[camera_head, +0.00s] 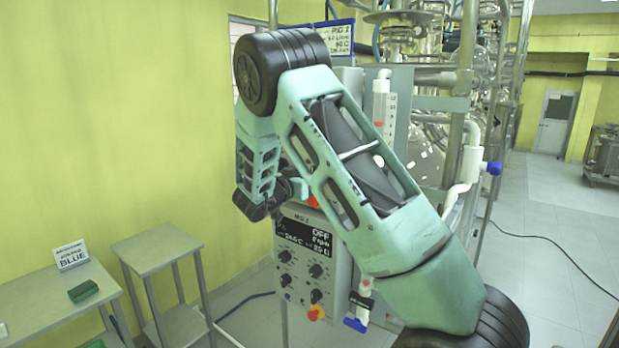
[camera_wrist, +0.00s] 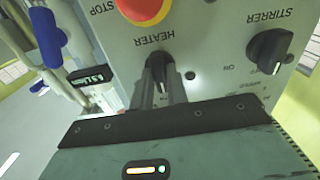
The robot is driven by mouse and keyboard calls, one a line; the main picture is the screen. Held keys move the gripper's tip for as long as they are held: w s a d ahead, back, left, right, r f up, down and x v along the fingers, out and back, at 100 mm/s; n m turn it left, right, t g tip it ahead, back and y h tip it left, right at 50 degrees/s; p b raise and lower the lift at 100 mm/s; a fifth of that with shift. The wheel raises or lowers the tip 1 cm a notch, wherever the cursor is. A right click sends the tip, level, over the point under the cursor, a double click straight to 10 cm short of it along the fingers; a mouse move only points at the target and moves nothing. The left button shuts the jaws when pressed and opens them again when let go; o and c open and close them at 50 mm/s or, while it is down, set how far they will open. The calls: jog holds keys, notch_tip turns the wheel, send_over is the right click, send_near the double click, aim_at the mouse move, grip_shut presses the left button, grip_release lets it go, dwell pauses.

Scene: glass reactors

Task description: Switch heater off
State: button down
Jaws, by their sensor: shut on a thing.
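The black heater knob (camera_wrist: 161,76) is on the grey control panel (camera_wrist: 215,40), under the label HEATER, in the wrist view, where the lettering is upside down. My gripper (camera_wrist: 163,92) is shut on this knob, with its dark fingers on both sides of it. The fingers hide much of the knob, and its exact setting is hard to read. In the head view, my arm covers part of the control box (camera_head: 340,262), whose display (camera_head: 304,246) shows OFF on its top line. The heater knob is hidden there.
A red stop button (camera_wrist: 143,8) and the black stirrer knob (camera_wrist: 268,50) are close to the heater knob. Glass tubing and pipes stand behind my arm. A grey stool (camera_head: 157,250) and a table (camera_head: 50,300) stand at the left.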

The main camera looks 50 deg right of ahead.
jog(key=shift+f, duration=0.1)
jog(key=c, duration=1.4)
grip_release()
jog(key=shift+s+a+b, duration=0.25)
jog(key=shift+a+b, duration=0.95)
jog(key=shift+a, duration=1.7)
jog(key=shift+s+a+b, duration=0.2)
jog(key=shift+a+b, duration=0.95)
jog(key=shift+a, duration=1.8)
jog(key=shift+s+a+b, duration=0.25)
jog(key=shift+a+b, duration=0.95)
jog(key=shift+a, duration=1.7)
